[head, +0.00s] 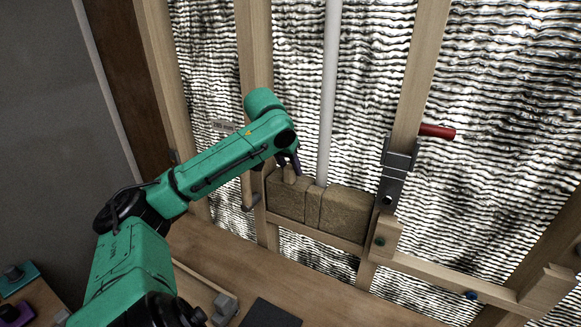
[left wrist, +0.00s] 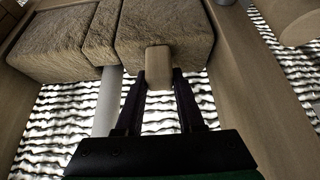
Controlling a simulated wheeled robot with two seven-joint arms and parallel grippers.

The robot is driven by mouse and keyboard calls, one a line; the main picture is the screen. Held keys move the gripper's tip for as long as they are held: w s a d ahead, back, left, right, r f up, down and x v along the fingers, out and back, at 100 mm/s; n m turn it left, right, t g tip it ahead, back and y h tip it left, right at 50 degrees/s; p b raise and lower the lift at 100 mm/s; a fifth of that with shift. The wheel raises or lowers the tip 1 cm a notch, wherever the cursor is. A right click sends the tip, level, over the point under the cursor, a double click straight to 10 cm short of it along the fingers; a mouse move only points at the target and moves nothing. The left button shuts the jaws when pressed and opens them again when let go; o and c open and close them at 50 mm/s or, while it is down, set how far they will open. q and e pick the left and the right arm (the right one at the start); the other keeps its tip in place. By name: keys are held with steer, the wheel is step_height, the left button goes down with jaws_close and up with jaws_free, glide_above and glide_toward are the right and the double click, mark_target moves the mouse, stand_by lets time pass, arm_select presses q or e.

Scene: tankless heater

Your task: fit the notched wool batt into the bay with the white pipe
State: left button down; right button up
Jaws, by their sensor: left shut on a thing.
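The brown wool batt (head: 345,212) sits low in the bay between two wooden studs, on or just above a wooden crosspiece. It also shows at the top of the left wrist view (left wrist: 55,45). A narrow slot divides its face and lines up with the white pipe (head: 329,85), which drops to the batt's top; the pipe shows in the left wrist view too (left wrist: 107,103). My left gripper (head: 288,163) is shut on a tan grip block (left wrist: 157,62) at the batt's left part. Whether the batt is fully seated behind is hidden. My right gripper is out of view.
The left stud (head: 254,60) and right stud (head: 415,80) bound the bay. A dark grey bracket (head: 395,170) and a red handle (head: 437,131) stick out at the right stud. A wooden bench top (head: 260,270) lies below, with a dark flat pad (head: 272,314) at its front.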

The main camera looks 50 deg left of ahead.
arm_select(q)
steer(key=shift+c, duration=2.2)
jaws_free()
steer(key=v, duration=1.4)
steer(key=shift+s+r, duration=0.25)
